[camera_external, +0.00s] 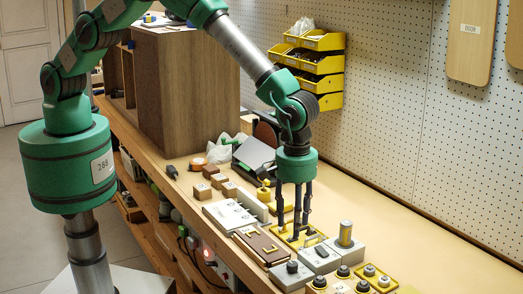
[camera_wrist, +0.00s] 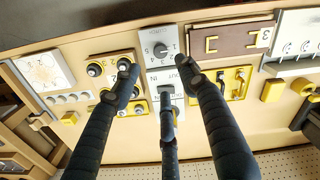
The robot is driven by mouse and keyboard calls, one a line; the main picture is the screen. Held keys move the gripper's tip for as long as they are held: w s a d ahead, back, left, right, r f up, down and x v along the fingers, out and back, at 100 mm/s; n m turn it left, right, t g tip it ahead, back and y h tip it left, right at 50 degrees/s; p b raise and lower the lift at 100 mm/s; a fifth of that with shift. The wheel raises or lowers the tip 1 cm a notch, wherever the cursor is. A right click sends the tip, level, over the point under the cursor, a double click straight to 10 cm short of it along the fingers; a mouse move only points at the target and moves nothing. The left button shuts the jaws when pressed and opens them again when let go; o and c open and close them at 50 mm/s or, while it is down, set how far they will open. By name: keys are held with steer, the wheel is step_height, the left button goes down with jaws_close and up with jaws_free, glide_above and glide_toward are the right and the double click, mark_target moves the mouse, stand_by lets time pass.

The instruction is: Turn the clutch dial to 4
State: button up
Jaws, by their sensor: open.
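The likely clutch dial (camera_wrist: 161,49) is a dark round knob on a light grey box with small numerals around it, at the top middle of the wrist view. In the external view its box (camera_external: 291,276) stands near the bench's front edge. I cannot tell which numeral the knob points to. My gripper (camera_external: 298,236) is above the bench, behind the dial, with dark fingers pointing down. In the wrist view the open fingers (camera_wrist: 160,82) spread around the grey IN/OUT box (camera_wrist: 165,83), their tips just below the dial. I see nothing held, and contact is unclear.
A brown board with yellow handles (camera_external: 262,245) lies beside the dial. On its other side are black knobs on yellow plates (camera_wrist: 110,70). A grey box with an upright cylinder (camera_external: 345,240) stands close to my gripper. The bench's back right (camera_external: 420,235) is clear.

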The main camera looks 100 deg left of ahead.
mark_target(291, 259)
step_height(291, 259, down, 13)
steer(key=shift+r, duration=0.1)
stand_by(0.5)
steer(key=shift+c, duration=0.3)
jaws_close()
